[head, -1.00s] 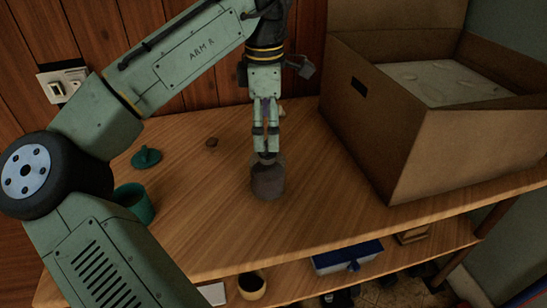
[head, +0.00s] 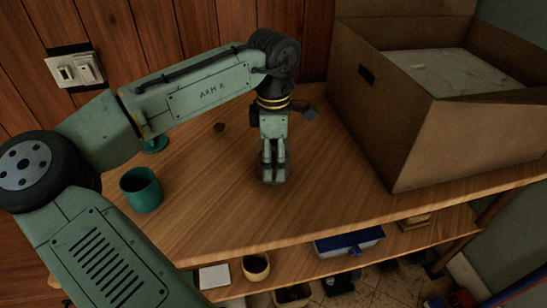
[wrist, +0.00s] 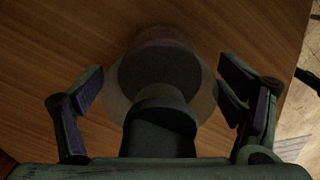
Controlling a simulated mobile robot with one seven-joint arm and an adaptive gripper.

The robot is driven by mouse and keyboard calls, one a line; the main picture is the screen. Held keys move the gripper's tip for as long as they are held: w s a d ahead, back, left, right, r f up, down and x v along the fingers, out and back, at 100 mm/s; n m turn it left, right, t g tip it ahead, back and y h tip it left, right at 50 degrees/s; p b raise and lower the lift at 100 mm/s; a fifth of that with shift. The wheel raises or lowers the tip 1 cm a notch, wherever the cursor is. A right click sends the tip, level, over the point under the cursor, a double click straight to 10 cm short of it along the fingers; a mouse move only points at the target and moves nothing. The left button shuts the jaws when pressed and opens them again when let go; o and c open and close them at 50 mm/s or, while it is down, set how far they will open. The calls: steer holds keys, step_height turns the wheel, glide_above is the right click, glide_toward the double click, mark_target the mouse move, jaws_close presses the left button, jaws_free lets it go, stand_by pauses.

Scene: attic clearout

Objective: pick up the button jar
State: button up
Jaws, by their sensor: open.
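The button jar (wrist: 158,72) is a dark, rounded, see-through-edged vessel standing on the wooden tabletop. In the wrist view it sits between my two spread fingers, with a dark knob-like top (wrist: 162,97) nearest the camera. My gripper (head: 273,178) points straight down over the jar in the head view and hides most of it. My gripper in the wrist view (wrist: 161,88) is open, a finger on each side of the jar, with gaps visible on both sides. Whether the fingertips are low enough to flank the jar's body is hard to tell.
A teal mug (head: 141,189) stands left on the tabletop (head: 225,215), with a teal lid (head: 155,145) partly behind my arm. A large open cardboard box (head: 440,145) fills the right. A lower shelf holds a blue-lidded box (head: 348,243) and a yellowish cup (head: 256,267).

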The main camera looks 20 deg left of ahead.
steer(key=shift+c, duration=0.2)
steer(key=c, duration=1.7)
